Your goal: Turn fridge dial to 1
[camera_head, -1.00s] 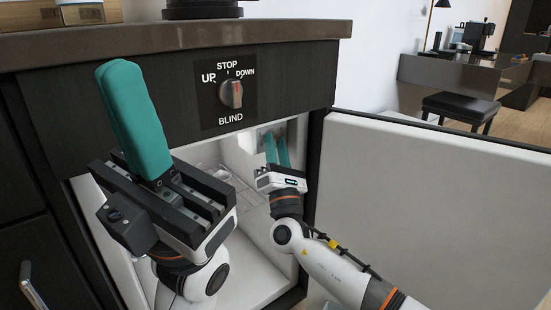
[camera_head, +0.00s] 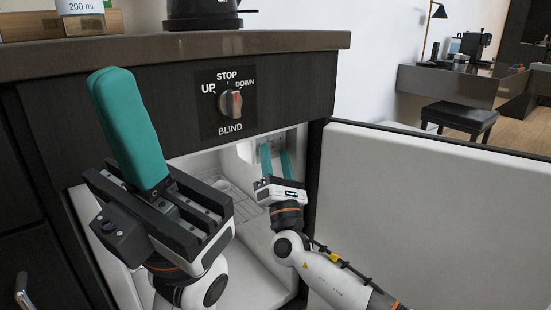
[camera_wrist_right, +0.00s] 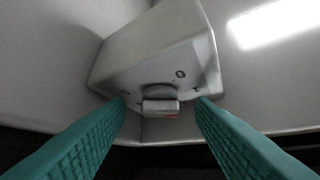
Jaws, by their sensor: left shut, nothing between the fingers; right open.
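The fridge dial (camera_wrist_right: 160,106) is a small grey knob with a red mark near its right end, under a pale housing (camera_wrist_right: 150,48) in the right wrist view. A "0" and other partly legible marks surround it. My right gripper (camera_wrist_right: 160,102) is open, with its teal fingers on either side of the dial; contact cannot be told. In the head view, my right gripper (camera_head: 276,150) reaches inside the open fridge (camera_head: 262,262), and the dial is not clearly visible. My left gripper (camera_head: 110,72) is shut and empty, raised in front of the cabinet at left.
The open fridge door (camera_head: 430,200) stands to the right of my right arm. A separate blind knob (camera_head: 230,104) is on the cabinet front above the fridge. A wire shelf (camera_head: 235,195) is inside. The countertop (camera_head: 180,45) runs above.

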